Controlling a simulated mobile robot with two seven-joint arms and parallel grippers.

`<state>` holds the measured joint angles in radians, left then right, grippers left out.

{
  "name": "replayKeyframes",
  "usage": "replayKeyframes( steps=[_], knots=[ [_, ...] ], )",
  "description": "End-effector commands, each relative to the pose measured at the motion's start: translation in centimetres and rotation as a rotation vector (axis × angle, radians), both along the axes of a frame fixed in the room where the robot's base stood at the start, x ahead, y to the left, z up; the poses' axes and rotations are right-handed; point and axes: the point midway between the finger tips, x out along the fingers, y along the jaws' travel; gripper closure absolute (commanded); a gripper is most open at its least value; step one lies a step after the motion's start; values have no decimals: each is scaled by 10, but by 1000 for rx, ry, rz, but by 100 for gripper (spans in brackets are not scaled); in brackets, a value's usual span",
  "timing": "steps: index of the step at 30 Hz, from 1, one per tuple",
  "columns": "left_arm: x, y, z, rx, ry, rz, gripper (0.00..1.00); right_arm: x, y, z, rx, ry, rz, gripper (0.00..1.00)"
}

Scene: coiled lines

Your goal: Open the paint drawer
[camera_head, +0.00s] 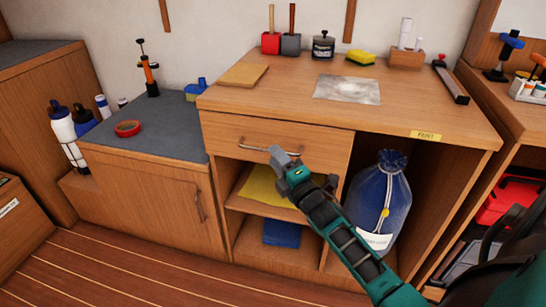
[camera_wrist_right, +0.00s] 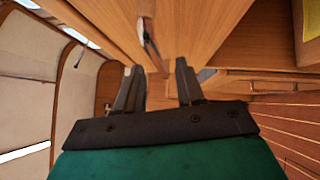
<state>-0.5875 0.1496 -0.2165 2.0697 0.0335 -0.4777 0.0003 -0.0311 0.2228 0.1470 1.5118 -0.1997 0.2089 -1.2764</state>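The wooden drawer (camera_head: 321,145) sits under the left part of the workbench top, with its front flush and shut. Its metal bar handle (camera_head: 243,144) runs across the front; the handle (camera_wrist_right: 150,38) also shows in the right wrist view, ahead of the fingers. A yellow PAINT label (camera_head: 426,135) is on the bench's front edge, right of the drawer. My right gripper (camera_head: 279,156) is at the right end of the handle and hides part of it. Its two fingers (camera_wrist_right: 158,78) are apart in the right wrist view. Whether they touch the handle is unclear. My left gripper is out of view.
Below the drawer are open shelves with a yellow cloth (camera_head: 266,187) and a blue cloth (camera_head: 282,233). A blue sack (camera_head: 376,200) stands in the right compartment, behind my right arm. A low grey-topped cabinet (camera_head: 150,135) adjoins on the left. The floor before the bench is clear.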

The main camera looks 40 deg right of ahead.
Motion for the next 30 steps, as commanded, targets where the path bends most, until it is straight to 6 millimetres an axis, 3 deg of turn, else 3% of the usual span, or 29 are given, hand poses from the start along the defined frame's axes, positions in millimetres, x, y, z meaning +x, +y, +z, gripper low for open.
replayKeyframes(
  steps=[6, 17, 27, 30],
  knots=[
    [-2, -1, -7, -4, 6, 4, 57, 21, -1, 2, 0, -1, 1, 62],
    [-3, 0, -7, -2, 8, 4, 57, 24, -1, 3, 1, 1, 1, 63],
    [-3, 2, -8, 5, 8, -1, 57, 24, -1, 3, 1, 1, 1, 96],
    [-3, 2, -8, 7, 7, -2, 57, 24, -1, 3, 1, 1, 1, 100]
  ],
)
